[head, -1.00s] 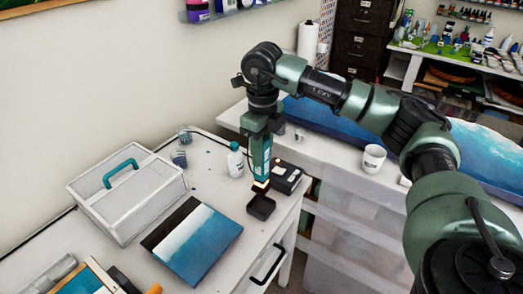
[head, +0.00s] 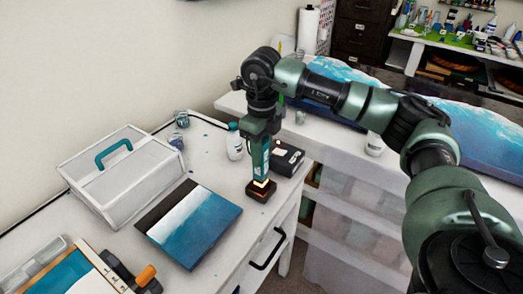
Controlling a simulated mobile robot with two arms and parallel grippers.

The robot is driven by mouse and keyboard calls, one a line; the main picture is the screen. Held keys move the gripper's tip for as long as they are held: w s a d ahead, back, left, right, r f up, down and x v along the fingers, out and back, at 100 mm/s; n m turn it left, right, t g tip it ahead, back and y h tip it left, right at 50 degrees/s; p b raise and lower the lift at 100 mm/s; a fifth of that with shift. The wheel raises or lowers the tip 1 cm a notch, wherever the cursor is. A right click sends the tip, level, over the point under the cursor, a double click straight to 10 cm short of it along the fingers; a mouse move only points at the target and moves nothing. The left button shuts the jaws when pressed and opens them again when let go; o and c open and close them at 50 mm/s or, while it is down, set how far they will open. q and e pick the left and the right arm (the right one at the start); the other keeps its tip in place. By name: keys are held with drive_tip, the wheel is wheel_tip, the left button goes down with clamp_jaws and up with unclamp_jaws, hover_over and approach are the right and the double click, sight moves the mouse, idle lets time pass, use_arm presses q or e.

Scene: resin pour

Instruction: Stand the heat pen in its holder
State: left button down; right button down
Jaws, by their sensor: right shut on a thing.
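My right gripper (head: 262,138) points straight down over the table near its right edge and is shut on the heat pen (head: 261,160). The pen is teal and dark, upright, with an orange-yellow glow at its lower end. The small dark square holder (head: 261,192) stands on the table directly under it. The pen's lower end meets the holder's top in the picture; I cannot tell how deep it sits. The fingertips are hard to make out against the pen. My left gripper is not in view.
A black box (head: 287,159) and a white bottle (head: 235,145) stand close behind the holder. A blue-and-white painted panel (head: 190,222) lies left of it. A white caddy with teal handle (head: 122,175) stands farther left. The table's right edge is close.

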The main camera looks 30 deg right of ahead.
drive_tip(key=shift+f, duration=0.25)
drive_tip(key=c, duration=1)
unclamp_jaws()
drive_tip(key=shift+r, duration=0.1)
wheel_tip(320, 180, up, 8)
drive_tip(key=shift+f+b, duration=0.15)
drive_tip(key=shift+b, duration=0.7)
drive_tip(key=shift+f, duration=0.1)
